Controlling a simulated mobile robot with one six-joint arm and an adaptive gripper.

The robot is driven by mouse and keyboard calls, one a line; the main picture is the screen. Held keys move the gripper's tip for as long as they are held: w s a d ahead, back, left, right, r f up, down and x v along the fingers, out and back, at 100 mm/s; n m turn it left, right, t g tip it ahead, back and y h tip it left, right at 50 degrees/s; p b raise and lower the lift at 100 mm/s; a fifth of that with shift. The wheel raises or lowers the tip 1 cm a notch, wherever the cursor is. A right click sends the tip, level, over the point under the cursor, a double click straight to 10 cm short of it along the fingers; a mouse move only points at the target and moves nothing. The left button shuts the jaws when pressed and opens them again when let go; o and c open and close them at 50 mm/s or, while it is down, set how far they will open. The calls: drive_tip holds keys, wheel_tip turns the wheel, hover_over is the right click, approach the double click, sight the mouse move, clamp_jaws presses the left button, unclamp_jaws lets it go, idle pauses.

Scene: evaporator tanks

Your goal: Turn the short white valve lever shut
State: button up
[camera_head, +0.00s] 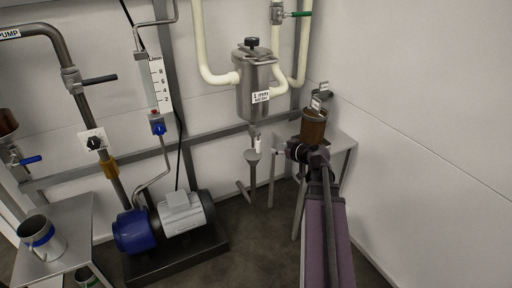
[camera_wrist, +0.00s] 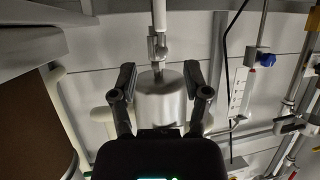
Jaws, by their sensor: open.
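The short white valve lever (camera_head: 258,145) hangs downward from a small valve (camera_head: 253,132) under the steel vessel (camera_head: 254,92). The wrist view appears upside down: the vessel (camera_wrist: 160,103) is in the middle, with the valve (camera_wrist: 157,45) above it and the white lever (camera_wrist: 159,15) at the top edge. My gripper (camera_head: 279,152) is to the right of the lever in the head view, apart from it in the picture. In the wrist view my gripper (camera_wrist: 160,77) has its fingers spread, with nothing held between them. The exact distance to the lever is unclear.
A brown jar (camera_head: 313,126) stands on a small table (camera_head: 343,143) close by my wrist. Cream pipes (camera_head: 202,50) run beside the vessel. A pump (camera_head: 185,213) and a flow meter (camera_head: 160,85) are to the left.

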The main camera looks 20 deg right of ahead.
sight(259, 145)
drive_tip(key=b+x, duration=0.5)
drive_tip(key=x, duration=0.8)
drive_tip(key=shift+w+a+f, duration=0.1)
drive_tip(key=shift+w+f, duration=0.1)
drive_tip(key=shift+w, duration=0.15)
clamp_jaws()
drive_tip(key=shift+a, duration=0.15)
